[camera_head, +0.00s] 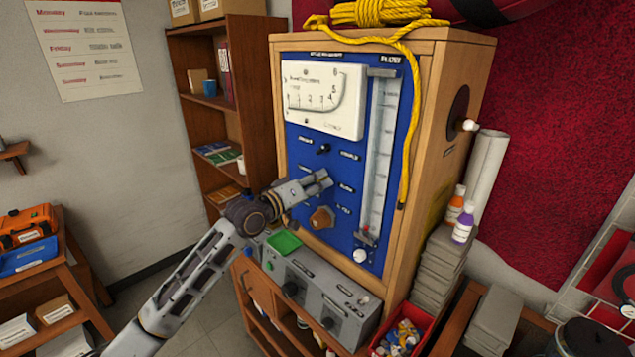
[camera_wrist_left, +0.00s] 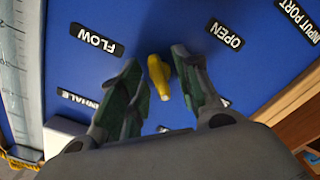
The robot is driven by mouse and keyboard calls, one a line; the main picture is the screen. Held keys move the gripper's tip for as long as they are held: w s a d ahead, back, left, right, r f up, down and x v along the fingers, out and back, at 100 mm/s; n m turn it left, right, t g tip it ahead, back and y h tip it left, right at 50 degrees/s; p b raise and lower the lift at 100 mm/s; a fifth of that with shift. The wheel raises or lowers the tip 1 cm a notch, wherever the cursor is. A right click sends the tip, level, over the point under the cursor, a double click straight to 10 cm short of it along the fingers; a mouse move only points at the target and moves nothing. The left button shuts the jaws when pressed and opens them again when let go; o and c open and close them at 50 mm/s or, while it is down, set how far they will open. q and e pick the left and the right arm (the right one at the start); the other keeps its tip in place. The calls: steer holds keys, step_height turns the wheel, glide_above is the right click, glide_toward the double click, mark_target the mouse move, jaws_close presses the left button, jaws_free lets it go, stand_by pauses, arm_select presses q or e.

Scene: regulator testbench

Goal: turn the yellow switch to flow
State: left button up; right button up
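The yellow switch (camera_wrist_left: 159,76) shows in the left wrist view on the blue panel (camera_wrist_left: 160,25), as a short lever between my left gripper's fingers. Its lever lies nearly upright in that picture, slightly tilted. The FLOW label (camera_wrist_left: 97,39) is up and left of it, the OPEN label (camera_wrist_left: 226,34) up and right. My left gripper (camera_wrist_left: 158,70) is open, one finger on each side of the switch; I cannot tell whether either touches it. In the head view my left gripper (camera_head: 322,181) is at the panel and seems to hide the switch. My right gripper is not in view.
A brass-coloured knob (camera_head: 321,218) sits just below my left gripper. A small black knob (camera_head: 323,149) is above it. A gauge (camera_head: 323,97) and a clear vertical tube (camera_head: 381,150) are on the panel. A grey box (camera_head: 316,293) stands below the panel.

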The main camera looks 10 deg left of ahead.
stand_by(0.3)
arm_select(q)
jaws_close()
